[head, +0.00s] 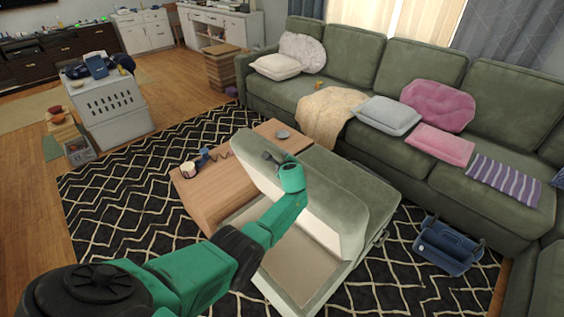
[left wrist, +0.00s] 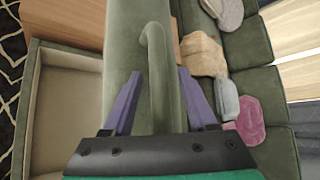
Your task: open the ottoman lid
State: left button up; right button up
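The green ottoman's lid (head: 345,185) stands raised and steeply tilted in the head view, with its pale inner side facing the open box (head: 305,270). The beige inside of the box shows below it, and at the left of the left wrist view (left wrist: 65,105). My left gripper (head: 270,157) is at the upper edge of the lid. In the left wrist view its purple fingers (left wrist: 160,80) are spread on either side of a curved green handle (left wrist: 158,60) on the lid, with a visible gap on the left. My right gripper is out of view.
A wooden coffee table (head: 205,200) with a cup (head: 188,169) and small items stands close behind the ottoman. The green sectional (head: 400,150) runs along the back and right. A blue caddy (head: 447,246) sits on the patterned rug (head: 120,200) at right.

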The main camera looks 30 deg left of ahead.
pick_arm(q)
jog(key=shift+s+d+r+p, duration=0.25)
jog(key=shift+s+r+p, duration=0.15)
jog(key=shift+p, duration=0.15)
jog(key=p+v, duration=0.2)
jog(key=v, duration=0.2)
jog(key=shift+s+d, duration=0.1)
jog(key=shift+s, duration=0.05)
jog(key=v, duration=0.9)
jog(key=shift+p, duration=0.35)
jog(key=shift+f, duration=0.1)
